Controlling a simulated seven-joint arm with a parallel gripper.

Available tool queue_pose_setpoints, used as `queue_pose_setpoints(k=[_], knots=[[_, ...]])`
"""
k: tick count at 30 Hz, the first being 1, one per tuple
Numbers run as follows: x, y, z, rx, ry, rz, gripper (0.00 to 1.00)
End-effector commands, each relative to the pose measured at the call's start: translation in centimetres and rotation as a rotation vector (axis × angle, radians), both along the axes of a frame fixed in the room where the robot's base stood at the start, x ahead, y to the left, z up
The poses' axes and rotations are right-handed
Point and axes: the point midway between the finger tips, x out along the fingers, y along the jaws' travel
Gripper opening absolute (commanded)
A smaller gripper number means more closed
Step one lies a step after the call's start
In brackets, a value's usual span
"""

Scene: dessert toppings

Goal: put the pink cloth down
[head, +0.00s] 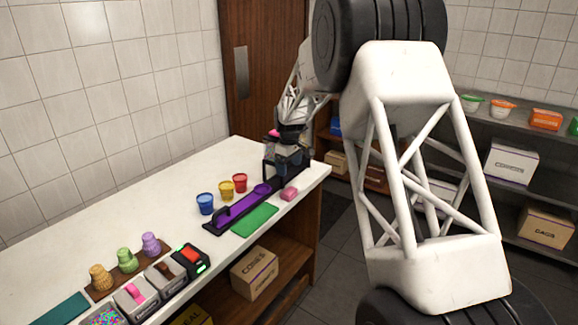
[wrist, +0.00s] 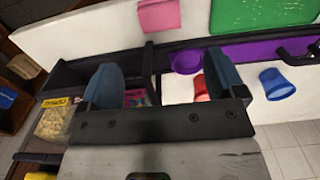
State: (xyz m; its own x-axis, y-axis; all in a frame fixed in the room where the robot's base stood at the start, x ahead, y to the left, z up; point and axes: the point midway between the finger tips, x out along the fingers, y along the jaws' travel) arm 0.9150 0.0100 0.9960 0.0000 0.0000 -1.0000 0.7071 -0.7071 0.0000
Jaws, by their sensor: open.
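The pink cloth (head: 289,194) lies as a small folded block on the white counter near its right end, to the right of the green mat (head: 254,220). In the wrist view the pink cloth (wrist: 159,15) is at the top, apart from the fingers. My gripper (head: 286,172) is over the far end of the long dark tray, a little behind the cloth. In the wrist view my gripper (wrist: 165,78) is open, its two blue-grey fingers spread wide, with no cloth between them.
The purple tray (head: 235,208) has a dark handle and a purple round dish (head: 262,189). Blue (head: 205,204), yellow (head: 226,188) and red (head: 240,183) cups stand behind it. Topping cups (head: 125,260) are at the near left. The counter's middle left is clear.

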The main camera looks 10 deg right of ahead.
Motion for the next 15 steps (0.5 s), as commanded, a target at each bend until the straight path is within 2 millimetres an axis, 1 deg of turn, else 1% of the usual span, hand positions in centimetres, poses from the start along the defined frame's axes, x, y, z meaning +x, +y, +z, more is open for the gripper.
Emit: queue_pose_setpoints(k=[5, 8, 11, 14, 15], knots=[[-0.1, 0.0, 0.2, 0.000, -0.001, -0.002, 0.89], [-0.6, 0.0, 0.7, 0.000, -0.004, -0.008, 0.89], [-1.5, -0.1, 1.6, 0.000, -0.008, -0.023, 0.89], [-3.0, -0.1, 3.0, 0.000, -0.016, -0.045, 0.89], [-3.7, -0.2, 3.6, 0.000, -0.018, -0.056, 0.89]])
